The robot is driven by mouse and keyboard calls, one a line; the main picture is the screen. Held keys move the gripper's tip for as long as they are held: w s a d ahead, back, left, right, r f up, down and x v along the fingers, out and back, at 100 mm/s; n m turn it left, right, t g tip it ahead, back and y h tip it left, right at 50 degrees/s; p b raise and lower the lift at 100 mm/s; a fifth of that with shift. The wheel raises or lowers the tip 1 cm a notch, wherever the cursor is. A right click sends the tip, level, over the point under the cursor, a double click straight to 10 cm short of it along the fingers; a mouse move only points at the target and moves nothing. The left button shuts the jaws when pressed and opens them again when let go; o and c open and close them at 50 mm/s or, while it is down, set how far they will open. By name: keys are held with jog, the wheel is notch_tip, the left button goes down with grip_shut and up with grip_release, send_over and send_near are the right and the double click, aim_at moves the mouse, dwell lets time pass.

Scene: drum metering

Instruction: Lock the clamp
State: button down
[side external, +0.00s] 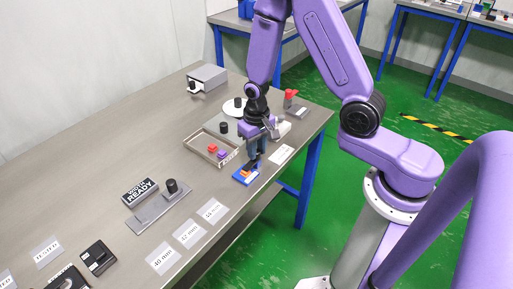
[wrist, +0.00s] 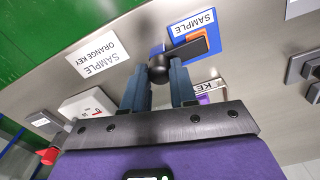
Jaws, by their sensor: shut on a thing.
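A blue plate marked SAMPLE (side external: 241,178) lies near the table's front edge; it also shows in the wrist view (wrist: 207,20). An orange piece (wrist: 196,35) sits on it. A black lever with a round knob (wrist: 161,66) reaches over the orange piece and partly hides it; it looks like the clamp's handle. The lever's pivot is not clear to see.
A tray (side external: 196,147) with red and purple pieces stands left of my gripper. A white card marked SAMPLE ORANGE KEY (wrist: 92,52) lies beside the plate. A grey-based red-topped device (side external: 291,98) stands behind. A grey slide with a black knob (side external: 157,207) lies front left.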

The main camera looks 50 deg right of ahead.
jog(key=shift+m, duration=0.3)
jog(key=c, duration=0.9)
grip_release()
jog(key=shift+r, duration=0.15)
notch_tip(320, 180, up, 17)
jog(key=shift+r, duration=0.1)
